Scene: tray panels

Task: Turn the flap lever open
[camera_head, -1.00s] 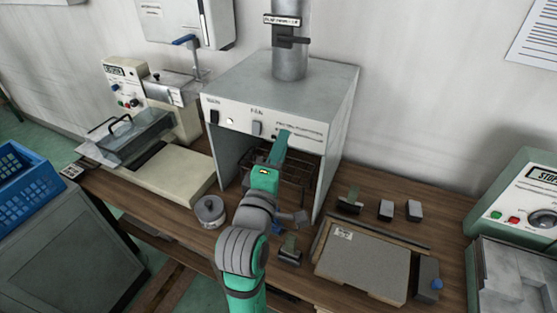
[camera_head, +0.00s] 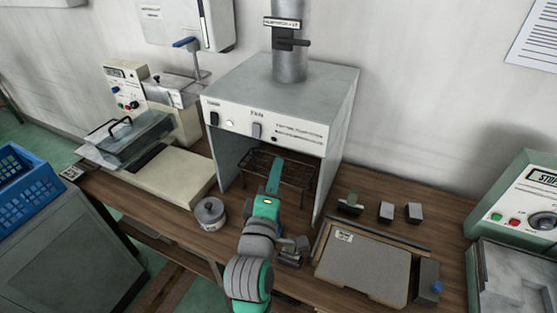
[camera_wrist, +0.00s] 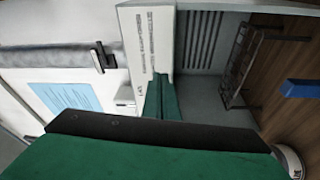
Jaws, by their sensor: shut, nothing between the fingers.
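The flap lever (camera_head: 294,42) is a dark handle on the grey vertical duct (camera_head: 289,62) above the hood, pointing to the right under a small label plate. It also shows in the wrist view as a dark lever (camera_wrist: 104,57) on the grey pipe at upper left. My gripper (camera_head: 277,162) is in front of the hood's opening, well below the lever and apart from it. Its green fingers (camera_wrist: 160,97) are together and empty in the wrist view.
The hood (camera_head: 320,85) has a front panel with a FAN switch (camera_head: 257,130) and a wire rack (camera_head: 290,172) inside. A round metal tin (camera_head: 209,214) stands left of my arm. A grey board (camera_head: 362,262) and small blocks (camera_head: 386,212) lie to the right.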

